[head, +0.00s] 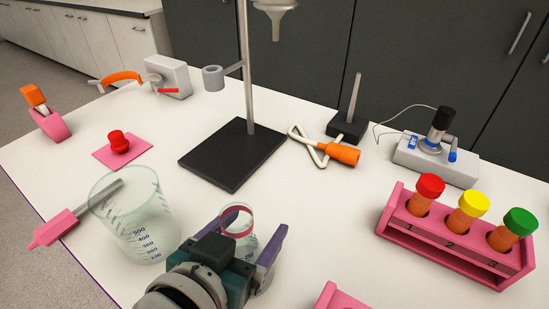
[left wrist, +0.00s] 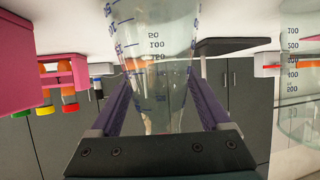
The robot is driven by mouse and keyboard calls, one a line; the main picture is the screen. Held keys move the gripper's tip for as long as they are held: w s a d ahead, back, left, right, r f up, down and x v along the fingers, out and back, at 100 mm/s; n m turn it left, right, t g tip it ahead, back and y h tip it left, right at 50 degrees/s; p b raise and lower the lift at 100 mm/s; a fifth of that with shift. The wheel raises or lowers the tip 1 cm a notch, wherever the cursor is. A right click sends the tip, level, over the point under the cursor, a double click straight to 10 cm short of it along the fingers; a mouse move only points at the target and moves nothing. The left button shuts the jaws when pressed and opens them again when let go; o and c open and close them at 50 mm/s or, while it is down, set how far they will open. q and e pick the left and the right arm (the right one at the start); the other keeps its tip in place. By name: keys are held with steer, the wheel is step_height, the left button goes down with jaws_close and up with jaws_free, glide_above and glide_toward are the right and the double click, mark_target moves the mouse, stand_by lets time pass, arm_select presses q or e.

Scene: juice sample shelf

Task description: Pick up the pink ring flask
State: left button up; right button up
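The pink ring flask (head: 238,218) is a clear glass flask with a pink ring around its neck. It stands on the white table at the lower middle of the head view, partly hidden behind my left gripper (head: 246,238). In the left wrist view the flask (left wrist: 158,60), with its dark volume marks, appears upside down between the two purple fingers. My left gripper is open, with one finger on each side of the flask. I cannot tell whether either finger touches the glass. My right gripper is not in view.
A large glass beaker (head: 140,225) holding a pink-handled tool stands close left of my left gripper. A black stand base (head: 225,165) lies behind the flask. A pink tube rack (head: 450,248) is at right. A pink object (head: 330,296) shows at the bottom edge.

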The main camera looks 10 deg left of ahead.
arm_select(q)
jaws_close()
stand_by(0.4)
steer(key=shift+r, duration=0.15)
